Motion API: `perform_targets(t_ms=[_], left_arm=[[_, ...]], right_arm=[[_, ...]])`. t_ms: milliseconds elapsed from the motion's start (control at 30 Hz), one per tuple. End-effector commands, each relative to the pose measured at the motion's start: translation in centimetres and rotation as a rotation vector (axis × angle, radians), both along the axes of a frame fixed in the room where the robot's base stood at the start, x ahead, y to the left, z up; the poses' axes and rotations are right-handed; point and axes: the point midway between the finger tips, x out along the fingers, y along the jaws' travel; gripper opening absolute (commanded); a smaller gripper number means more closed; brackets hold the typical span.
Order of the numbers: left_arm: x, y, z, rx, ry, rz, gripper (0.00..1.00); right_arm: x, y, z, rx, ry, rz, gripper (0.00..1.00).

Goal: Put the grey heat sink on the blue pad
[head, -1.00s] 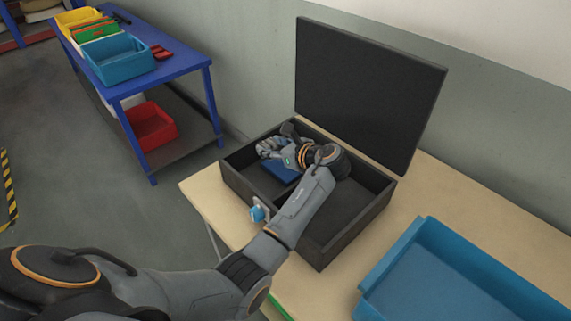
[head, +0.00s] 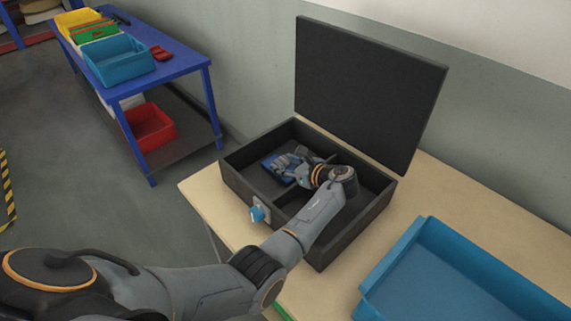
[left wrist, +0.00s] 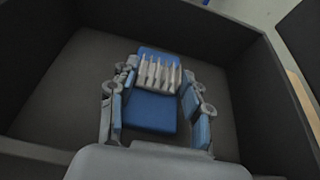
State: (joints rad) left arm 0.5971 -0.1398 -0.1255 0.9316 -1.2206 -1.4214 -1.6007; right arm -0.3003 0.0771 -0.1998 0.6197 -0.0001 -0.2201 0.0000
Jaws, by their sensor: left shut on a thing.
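The grey finned heat sink (left wrist: 158,74) is between the fingers of my left gripper (left wrist: 157,80) in the left wrist view, and the gripper is shut on it. The blue pad (left wrist: 151,112) lies flat on the floor of the dark box's left compartment. The heat sink is over the pad's far part; I cannot tell whether it touches the pad. In the head view my left gripper (head: 285,167) reaches down into that compartment over the pad (head: 267,163), hiding most of the heat sink. My right gripper is not in view.
The dark open box (head: 246,187) has walls, a divider and a raised lid (head: 368,95) behind. A blue tray (head: 440,280) stands at right on the wooden table. A blue shelf table (head: 170,70) holds bins.

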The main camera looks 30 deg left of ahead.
Motion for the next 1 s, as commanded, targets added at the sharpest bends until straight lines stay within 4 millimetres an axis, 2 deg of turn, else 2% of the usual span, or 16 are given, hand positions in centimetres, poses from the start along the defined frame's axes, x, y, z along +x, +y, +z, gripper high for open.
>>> perform_targets(t_ms=[67,100,200,633,767,1000], left_arm=[[0.0,0.0,-0.3,0.000,0.001,0.000,0.17],[0.0,0.0,-0.3,0.000,0.001,0.000,0.51],[0.0,0.0,-0.3,0.000,0.000,0.000,0.71],[0.0,-0.1,0.2,-0.001,0.001,0.000,0.71],[-0.4,-1.1,0.8,0.000,0.003,-0.002,0.71],[-1.5,-4.4,2.5,-0.001,0.003,-0.002,0.71]], right_arm=[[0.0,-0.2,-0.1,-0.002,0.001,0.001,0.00],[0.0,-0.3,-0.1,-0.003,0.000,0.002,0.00],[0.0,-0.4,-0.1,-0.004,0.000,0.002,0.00],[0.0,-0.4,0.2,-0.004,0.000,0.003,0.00],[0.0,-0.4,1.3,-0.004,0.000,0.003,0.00],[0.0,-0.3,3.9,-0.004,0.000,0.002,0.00]])
